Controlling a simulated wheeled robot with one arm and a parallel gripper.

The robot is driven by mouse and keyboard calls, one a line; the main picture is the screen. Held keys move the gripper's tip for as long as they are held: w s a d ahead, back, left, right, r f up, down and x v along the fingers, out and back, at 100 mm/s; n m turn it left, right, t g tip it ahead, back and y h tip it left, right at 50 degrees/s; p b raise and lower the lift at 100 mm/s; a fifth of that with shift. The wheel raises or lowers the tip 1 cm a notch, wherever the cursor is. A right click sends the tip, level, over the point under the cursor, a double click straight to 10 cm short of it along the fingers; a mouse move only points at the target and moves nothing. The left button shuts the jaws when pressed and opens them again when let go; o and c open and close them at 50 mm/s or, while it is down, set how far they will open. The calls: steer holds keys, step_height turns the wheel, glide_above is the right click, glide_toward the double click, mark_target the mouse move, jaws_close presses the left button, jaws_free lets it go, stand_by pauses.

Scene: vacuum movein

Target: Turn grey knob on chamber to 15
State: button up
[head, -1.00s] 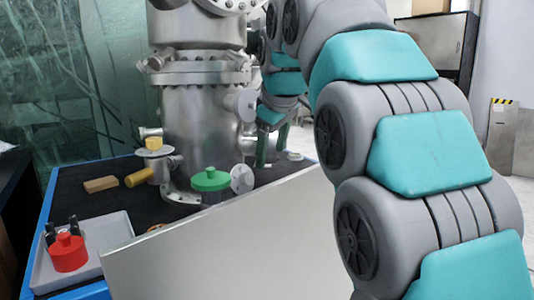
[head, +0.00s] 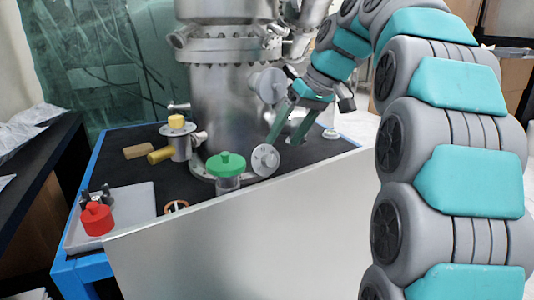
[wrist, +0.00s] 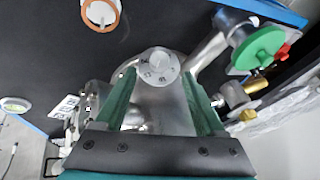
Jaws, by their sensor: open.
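The grey knob (head: 265,160) is a round pale disc low on the front right of the steel chamber (head: 222,95). In the wrist view the knob (wrist: 158,65) shows its round face with a ring of numbers, too small to read surely. My gripper (head: 282,141) is open and empty, its green fingers reaching down close above and right of the knob. In the wrist view my gripper (wrist: 158,78) has a finger on either side, with the knob between and near the tips. I cannot tell whether a finger touches it.
A large pale panel (head: 250,235) stands in front. A grey port (head: 268,86) sticks out above the knob.

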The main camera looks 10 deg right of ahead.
mark_target(272, 160)
steer(key=shift+x, duration=3.35)
steer(key=shift+d, duration=0.1)
jaws_close()
